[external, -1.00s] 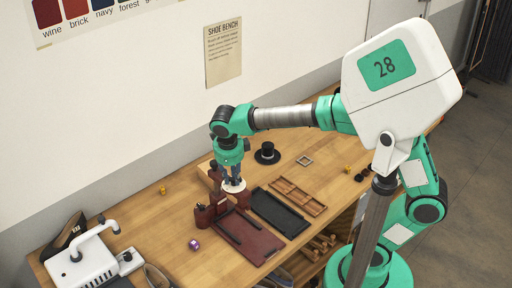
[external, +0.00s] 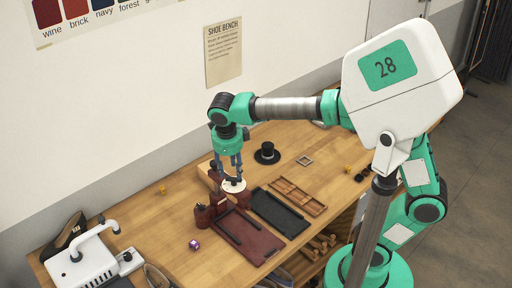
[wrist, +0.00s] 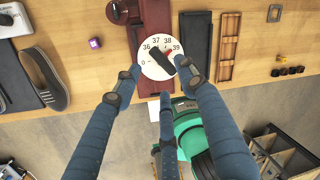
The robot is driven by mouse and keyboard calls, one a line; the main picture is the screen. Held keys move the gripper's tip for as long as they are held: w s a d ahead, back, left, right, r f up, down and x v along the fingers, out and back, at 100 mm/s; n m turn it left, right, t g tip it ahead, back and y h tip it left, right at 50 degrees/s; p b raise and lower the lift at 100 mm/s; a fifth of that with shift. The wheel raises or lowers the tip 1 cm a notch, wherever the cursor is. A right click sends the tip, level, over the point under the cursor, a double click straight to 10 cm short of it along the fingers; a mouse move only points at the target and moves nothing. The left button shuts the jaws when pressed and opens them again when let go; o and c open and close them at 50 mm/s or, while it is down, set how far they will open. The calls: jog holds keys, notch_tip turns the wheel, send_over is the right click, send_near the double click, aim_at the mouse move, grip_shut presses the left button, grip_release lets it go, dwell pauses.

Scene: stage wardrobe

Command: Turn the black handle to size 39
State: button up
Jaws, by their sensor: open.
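In the external view my gripper (external: 229,166) hangs just above the white dial (external: 234,187); the handle is hard to make out there.
A dark red tray (external: 255,240), a black tray (external: 280,213) and a wooden divided tray (external: 300,196) lie right of the dial. A black top hat (external: 267,153) stands behind. A purple die (external: 194,244) and a white machine (external: 85,268) are at left.

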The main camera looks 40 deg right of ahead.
notch_tip(320, 180, up, 7)
jog(key=a, duration=0.1)
jog(key=shift+s, duration=0.45)
jog(key=m+p, duration=0.7)
jog(key=m, duration=0.5)
jog(key=r+m+p, duration=0.1)
jog(key=m+p, duration=0.6)
jog(key=m, duration=0.5)
jog(key=m+p, duration=0.8)
jog(key=m, duration=0.4)
jog(key=shift+w+d+r, duration=0.2)
jog(key=shift+w+r, duration=0.1)
jog(key=shift+r, duration=0.05)
